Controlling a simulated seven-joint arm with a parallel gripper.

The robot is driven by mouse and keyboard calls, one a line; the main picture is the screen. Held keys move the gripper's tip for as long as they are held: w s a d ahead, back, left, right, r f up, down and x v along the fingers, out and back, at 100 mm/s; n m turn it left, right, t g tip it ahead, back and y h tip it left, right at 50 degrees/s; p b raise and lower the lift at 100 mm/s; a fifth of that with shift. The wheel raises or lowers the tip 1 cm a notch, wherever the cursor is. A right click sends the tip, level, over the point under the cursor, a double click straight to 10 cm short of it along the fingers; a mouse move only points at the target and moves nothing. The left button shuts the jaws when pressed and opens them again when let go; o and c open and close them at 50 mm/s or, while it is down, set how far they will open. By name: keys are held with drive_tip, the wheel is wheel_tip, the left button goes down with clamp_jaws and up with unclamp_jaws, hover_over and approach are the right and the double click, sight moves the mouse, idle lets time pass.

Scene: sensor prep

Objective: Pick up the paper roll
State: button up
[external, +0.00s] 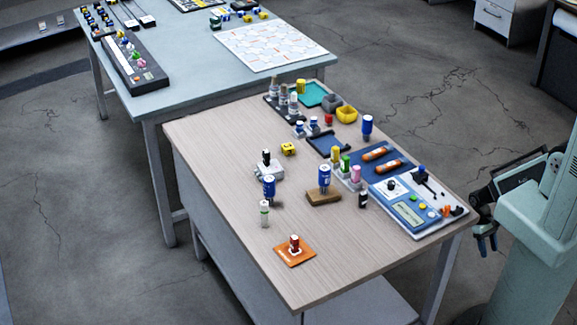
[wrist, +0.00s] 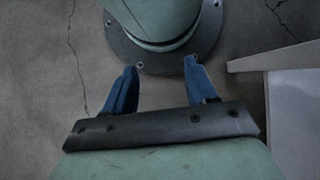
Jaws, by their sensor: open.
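I cannot tell for sure which item is the paper roll. A small white upright cylinder with a green band (external: 264,213) stands near the left front edge of the wooden table and may be it. My gripper (external: 487,243) hangs beside my base, off the table's right end and well apart from every object on it. In the wrist view my gripper (wrist: 160,68) shows two blue fingers spread apart, with nothing between them. That view shows mostly my base and the floor.
The wooden table (external: 215,140) holds several blue-and-white bottles, an orange pad (external: 294,252) with a red item, a brown block (external: 323,198), and a blue-and-white instrument (external: 410,212) at its right edge. A grey-blue table (external: 180,85) adjoins behind. The front middle is mostly clear.

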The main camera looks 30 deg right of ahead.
drive_tip(key=w+a+r+n+t+h, duration=0.1)
drive_tip(key=w+a+r+n+t, duration=0.15)
drive_tip(key=w, duration=0.85)
drive_tip(key=w+a+r+n+t+h, duration=0.1)
drive_tip(key=w+r+n, duration=0.25)
drive_tip(key=w, duration=0.85)
drive_tip(key=w+a+r+n+t+h, duration=0.15)
drive_tip(key=w+r, duration=0.25)
drive_tip(key=w, duration=0.7)
drive_tip(key=w+a+r+n+t, duration=0.25)
drive_tip(key=w+a+r, duration=0.25)
drive_tip(key=w+r, duration=0.4)
drive_tip(key=w+a+r+n+t, duration=0.1)
drive_tip(key=w+a+r+n, duration=0.25)
drive_tip(key=w+r, duration=0.5)
drive_tip(key=w+a+r+n+t, duration=0.2)
drive_tip(key=w+a+r, duration=0.4)
drive_tip(key=r, duration=0.5)
wheel_tip(320, 180, up, 9)
drive_tip(key=m+g+y, duration=0.2)
drive_tip(key=y, duration=0.6)
hover_over(262, 215)
drive_tip(key=s+d, duration=0.1)
drive_tip(key=d, duration=0.4)
drive_tip(key=shift+h, duration=0.25)
drive_tip(key=x, duration=1.3)
drive_tip(key=shift+a+f, duration=0.1)
drive_tip(key=shift+f, duration=0.1)
drive_tip(key=c, duration=1.1)
